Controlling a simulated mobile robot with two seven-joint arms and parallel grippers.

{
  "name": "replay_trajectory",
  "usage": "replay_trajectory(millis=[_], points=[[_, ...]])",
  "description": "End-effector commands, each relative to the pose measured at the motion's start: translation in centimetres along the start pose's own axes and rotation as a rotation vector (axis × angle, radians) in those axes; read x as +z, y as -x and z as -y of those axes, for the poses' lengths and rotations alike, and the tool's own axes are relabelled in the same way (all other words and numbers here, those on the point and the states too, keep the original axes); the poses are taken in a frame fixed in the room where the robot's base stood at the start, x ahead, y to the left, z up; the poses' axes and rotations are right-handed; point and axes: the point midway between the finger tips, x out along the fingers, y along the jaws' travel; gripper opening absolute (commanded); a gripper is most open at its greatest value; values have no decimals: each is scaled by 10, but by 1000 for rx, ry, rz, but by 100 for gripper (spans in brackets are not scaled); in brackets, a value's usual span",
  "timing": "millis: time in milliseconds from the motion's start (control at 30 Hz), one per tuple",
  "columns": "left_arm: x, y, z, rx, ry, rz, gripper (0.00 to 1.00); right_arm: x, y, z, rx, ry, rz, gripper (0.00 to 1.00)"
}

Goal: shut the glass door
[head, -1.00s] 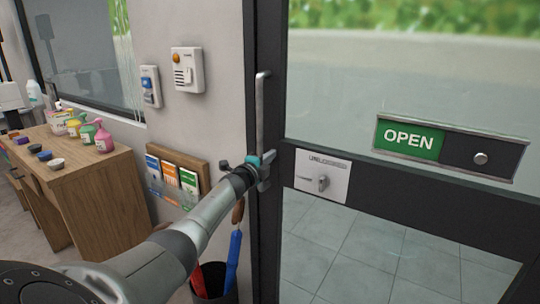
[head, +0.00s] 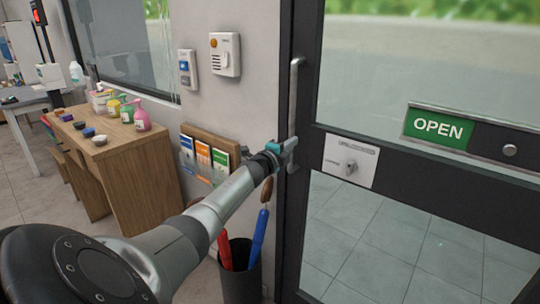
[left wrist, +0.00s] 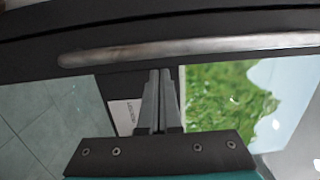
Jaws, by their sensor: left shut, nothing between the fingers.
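My left gripper (head: 290,146) is at the lower part of the handle, shut and empty. In the left wrist view its closed fingers (left wrist: 161,75) point at the handle (left wrist: 190,48); contact is unclear. My right gripper is out of view.
A wooden cabinet (head: 135,180) with pump bottles (head: 141,116) stands at left. A leaflet rack (head: 210,155) and wall boxes (head: 225,55) hang beside the door. A dark bin (head: 240,275) with umbrellas stands below my arm.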

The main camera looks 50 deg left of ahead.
Motion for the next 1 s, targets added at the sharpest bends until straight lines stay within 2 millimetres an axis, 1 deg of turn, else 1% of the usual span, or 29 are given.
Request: replay_trajectory(millis=[33, 100, 167, 300, 333, 600, 700, 833, 1000], points=[[0, 5, 1, 2, 0, -1, 0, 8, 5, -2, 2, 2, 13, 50], [0, 12, 0, 4, 0, -1, 0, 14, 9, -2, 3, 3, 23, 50], [1, 18, 0, 5, -1, -3, 0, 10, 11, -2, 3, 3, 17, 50], [3, 32, -1, 5, 1, -1, 0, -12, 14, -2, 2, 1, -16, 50], [3, 36, -1, 5, 1, -1, 0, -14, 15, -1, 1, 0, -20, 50], [6, 64, -2, 7, 2, -1, 0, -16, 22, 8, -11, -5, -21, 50], [6, 73, -2, 6, 2, -2, 0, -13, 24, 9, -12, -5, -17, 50], [7, 83, -2, 6, 2, -2, 0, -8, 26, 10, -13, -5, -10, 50], [8, 89, -2, 5, 3, -1, 0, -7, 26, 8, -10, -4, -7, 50]])
